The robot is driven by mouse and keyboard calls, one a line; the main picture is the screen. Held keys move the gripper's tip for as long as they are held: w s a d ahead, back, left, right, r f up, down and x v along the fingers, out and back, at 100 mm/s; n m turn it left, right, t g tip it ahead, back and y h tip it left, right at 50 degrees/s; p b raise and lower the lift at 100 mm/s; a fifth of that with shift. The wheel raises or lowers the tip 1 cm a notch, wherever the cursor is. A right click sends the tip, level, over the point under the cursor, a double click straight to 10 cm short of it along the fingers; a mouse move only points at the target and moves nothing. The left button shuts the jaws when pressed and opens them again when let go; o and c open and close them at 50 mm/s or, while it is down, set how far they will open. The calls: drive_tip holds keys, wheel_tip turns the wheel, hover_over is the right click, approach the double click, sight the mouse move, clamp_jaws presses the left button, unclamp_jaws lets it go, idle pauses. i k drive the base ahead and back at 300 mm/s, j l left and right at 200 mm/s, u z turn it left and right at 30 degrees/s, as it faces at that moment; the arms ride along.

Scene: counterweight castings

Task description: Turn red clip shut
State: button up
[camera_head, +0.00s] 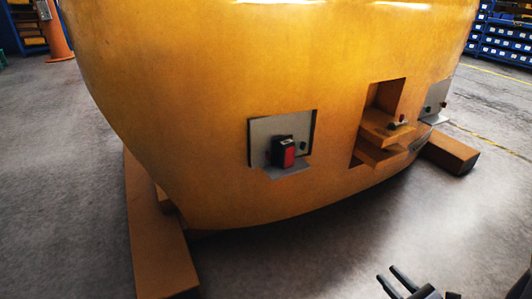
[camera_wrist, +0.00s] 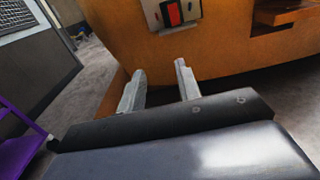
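A red clip (camera_head: 289,157) with a dark body sits on a grey metal plate (camera_head: 263,128) set into the yellow casting (camera_head: 200,100). The red clip also shows in the wrist view (camera_wrist: 173,14), at the top above my fingers, with part of its plate around it. My gripper (camera_wrist: 158,80) is open, its two fingers apart with nothing between them. It is apart from the clip. In the head view my gripper (camera_head: 398,284) shows at the bottom right, well below and to the right of the clip. Whether the clip is turned shut is too small to tell.
A stepped recess (camera_head: 385,125) in the casting lies right of the clip, with a second grey plate (camera_head: 436,97) beyond it. Wooden beams (camera_head: 150,230) support the casting. A purple frame (camera_wrist: 20,150) stands at the wrist view's left. The floor in front is clear.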

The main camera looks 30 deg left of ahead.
sight(267, 155)
drive_tip(key=i+j, duration=0.2)
drive_tip(key=j, duration=0.2)
drive_tip(key=i+j, duration=0.2)
drive_tip(key=j, duration=0.25)
drive_tip(key=i+j, duration=0.2)
drive_tip(key=j, duration=0.2)
drive_tip(key=i+j, duration=0.2)
drive_tip(key=j, duration=0.2)
drive_tip(key=i+j, duration=0.2)
drive_tip(key=j, duration=0.25)
drive_tip(key=u, duration=0.05)
